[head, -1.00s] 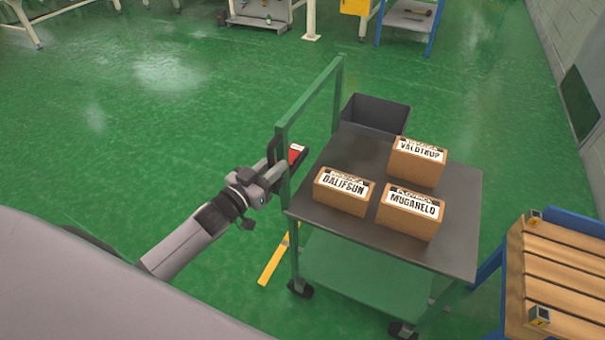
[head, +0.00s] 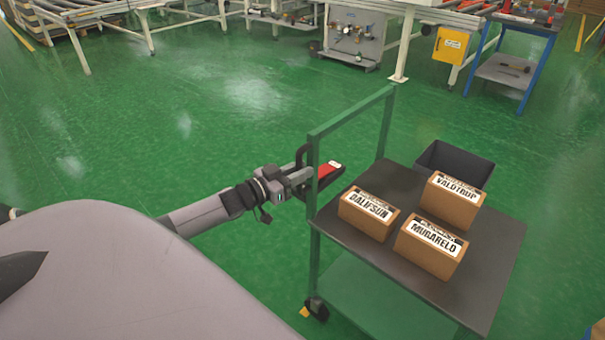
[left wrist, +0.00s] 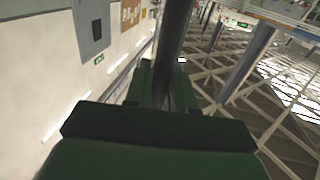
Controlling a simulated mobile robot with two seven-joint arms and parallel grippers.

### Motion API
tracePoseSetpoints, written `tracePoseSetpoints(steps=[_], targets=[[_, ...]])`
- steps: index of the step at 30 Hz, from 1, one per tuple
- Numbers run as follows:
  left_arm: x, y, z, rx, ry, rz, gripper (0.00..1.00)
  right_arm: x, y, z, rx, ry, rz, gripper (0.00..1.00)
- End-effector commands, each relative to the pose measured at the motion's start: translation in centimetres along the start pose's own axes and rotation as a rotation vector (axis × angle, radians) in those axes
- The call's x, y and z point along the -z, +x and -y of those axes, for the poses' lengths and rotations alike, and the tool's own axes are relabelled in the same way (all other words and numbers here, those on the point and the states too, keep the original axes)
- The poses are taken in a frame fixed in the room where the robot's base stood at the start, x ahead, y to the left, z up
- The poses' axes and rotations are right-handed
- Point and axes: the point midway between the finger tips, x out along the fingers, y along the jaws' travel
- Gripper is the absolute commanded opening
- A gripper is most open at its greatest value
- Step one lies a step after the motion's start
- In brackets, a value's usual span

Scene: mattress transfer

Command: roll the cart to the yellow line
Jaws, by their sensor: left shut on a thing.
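The cart (head: 470,285) has a dark grey top, a green lower shelf, and a green upright handle frame (head: 350,110) on its near left side. My left gripper (head: 312,170) is shut on the near post of this frame. My right gripper is not in view.
Green floor is clear left of and beyond the cart. A blue-framed table (head: 500,70) stands far behind.

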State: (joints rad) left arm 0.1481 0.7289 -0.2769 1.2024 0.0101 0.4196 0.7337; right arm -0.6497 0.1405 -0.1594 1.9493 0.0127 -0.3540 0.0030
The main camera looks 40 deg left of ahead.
Motion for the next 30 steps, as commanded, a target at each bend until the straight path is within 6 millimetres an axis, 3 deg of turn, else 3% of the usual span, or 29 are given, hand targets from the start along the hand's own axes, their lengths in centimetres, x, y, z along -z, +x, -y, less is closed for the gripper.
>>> tracePoseSetpoints(steps=[6,7,9,22,30], targets=[[0.1,-0.1,0.7,0.014,0.002,0.004,0.0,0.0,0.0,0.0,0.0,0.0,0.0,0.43],[0.1,-0.1,0.7,0.015,0.002,0.004,0.27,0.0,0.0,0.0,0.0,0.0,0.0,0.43],[0.0,-0.1,0.7,0.015,0.002,0.005,0.41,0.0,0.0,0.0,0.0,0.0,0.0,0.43],[0.0,-0.4,0.3,0.008,0.001,0.004,0.41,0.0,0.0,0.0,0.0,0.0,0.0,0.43],[0.0,-3.2,0.3,0.008,0.002,0.006,0.41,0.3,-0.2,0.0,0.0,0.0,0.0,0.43]])
